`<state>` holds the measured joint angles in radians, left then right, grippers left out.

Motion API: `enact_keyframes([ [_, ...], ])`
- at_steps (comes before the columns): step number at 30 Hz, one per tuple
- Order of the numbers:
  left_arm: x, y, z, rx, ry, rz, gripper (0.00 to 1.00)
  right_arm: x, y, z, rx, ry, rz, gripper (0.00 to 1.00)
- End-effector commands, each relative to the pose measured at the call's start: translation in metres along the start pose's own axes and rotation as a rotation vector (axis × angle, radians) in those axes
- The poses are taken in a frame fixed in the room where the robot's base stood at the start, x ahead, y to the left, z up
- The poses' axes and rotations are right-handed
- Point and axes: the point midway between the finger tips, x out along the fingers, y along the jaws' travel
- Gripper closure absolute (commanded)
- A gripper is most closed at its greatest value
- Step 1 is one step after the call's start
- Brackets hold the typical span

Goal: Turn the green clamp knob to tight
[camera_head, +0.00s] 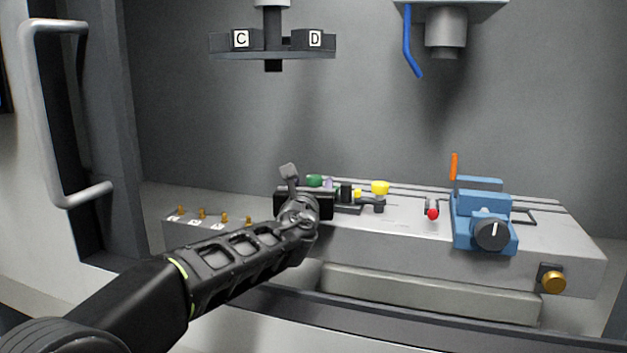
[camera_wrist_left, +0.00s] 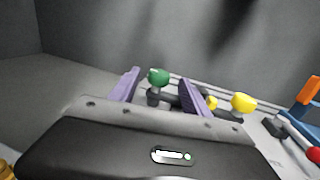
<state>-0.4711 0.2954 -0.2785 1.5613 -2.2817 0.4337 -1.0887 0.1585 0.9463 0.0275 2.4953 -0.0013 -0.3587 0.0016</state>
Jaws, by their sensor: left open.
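The green clamp knob (camera_head: 314,181) sits at the back left of the grey machine table, partly hidden behind my left gripper (camera_head: 322,187). In the left wrist view, the green knob (camera_wrist_left: 158,76) shows between the two purple fingers of my left gripper (camera_wrist_left: 160,80), nearer the left one. The fingers are open, with gaps beside the knob. I cannot tell how far past the knob the tips reach. A dark clamp body (camera_wrist_left: 165,98) lies below the knob. My right gripper is not in view.
A yellow knob (camera_head: 380,187) is right of the green one. Farther right are a red ball (camera_head: 432,214) and a blue vise (camera_head: 482,220) with an orange handle (camera_head: 454,166). A tool carousel (camera_head: 272,54) and spindle head with blue hose (camera_head: 445,28) hang above.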

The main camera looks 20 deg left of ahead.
Motion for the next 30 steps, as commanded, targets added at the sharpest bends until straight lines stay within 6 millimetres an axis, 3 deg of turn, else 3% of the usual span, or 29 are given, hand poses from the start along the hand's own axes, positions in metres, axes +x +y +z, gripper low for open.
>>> enact_keyframes([
  [6,0.028,0.000,0.000,0.001,0.000,0.001,0.44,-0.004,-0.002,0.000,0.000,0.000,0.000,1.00],
  [16,0.032,0.000,0.000,0.000,0.000,0.000,0.44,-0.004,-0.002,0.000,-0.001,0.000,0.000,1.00],
  [30,0.032,0.000,0.000,0.000,0.000,0.000,0.82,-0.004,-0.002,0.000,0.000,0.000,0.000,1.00],
])
